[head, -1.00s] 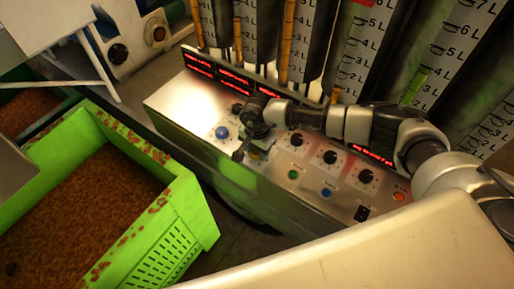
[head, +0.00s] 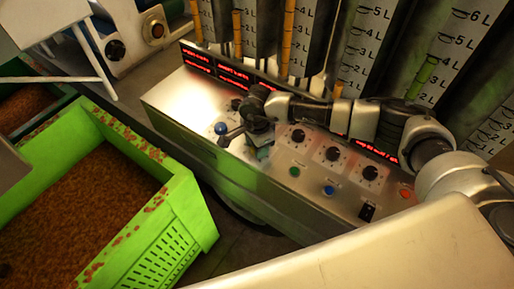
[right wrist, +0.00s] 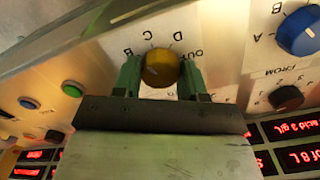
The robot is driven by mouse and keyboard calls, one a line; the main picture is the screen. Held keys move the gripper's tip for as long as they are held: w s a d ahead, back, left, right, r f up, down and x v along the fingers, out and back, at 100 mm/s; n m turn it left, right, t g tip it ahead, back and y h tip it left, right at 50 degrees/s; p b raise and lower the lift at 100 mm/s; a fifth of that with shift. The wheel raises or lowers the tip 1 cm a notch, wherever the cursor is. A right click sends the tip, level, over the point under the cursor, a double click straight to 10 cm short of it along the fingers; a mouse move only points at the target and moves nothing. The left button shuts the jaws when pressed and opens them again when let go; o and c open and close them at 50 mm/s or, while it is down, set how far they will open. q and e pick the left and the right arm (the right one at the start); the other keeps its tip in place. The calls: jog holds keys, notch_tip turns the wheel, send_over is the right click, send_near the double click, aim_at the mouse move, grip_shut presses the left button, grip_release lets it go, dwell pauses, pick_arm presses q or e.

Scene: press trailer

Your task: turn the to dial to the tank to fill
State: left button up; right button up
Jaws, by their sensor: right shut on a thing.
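In the right wrist view a yellow round dial (right wrist: 162,66) sits on the metal panel, with the letters B, C, D and the word OUT printed around it. The two green fingers of my right gripper (right wrist: 160,78) are shut on it, one on each side. I cannot tell surely which mark the dial points to. In the head view my right gripper (head: 263,150) is over the left part of the control panel (head: 180,100) and hides the dial. My left gripper is not in view.
A blue dial (right wrist: 300,32) marked A and B stands beside the yellow one, with a black knob (right wrist: 286,98) near the word FROM. More black knobs and coloured buttons line the panel. Graduated tank columns (head: 360,45) stand behind. A green crate (head: 180,225) stands in front.

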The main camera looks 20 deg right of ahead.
jog(key=m+b, duration=0.3)
jog(key=m, duration=0.3)
jog(key=shift+f+b, duration=0.1)
jog(key=shift+b, duration=0.25)
jog(key=m+b, duration=0.1)
jog(key=m, duration=0.2)
jog(key=shift+m+b, duration=0.35)
jog(key=shift+m, duration=0.05)
jog(key=shift+m+b, duration=0.55)
jog(key=shift+m, duration=0.95)
jog(key=shift+r, duration=0.2)
jog(key=o, duration=0.9)
notch_tip(320, 180, up, 11)
jog(key=shift+f+b, duration=0.15)
jog(key=shift+b, duration=0.8)
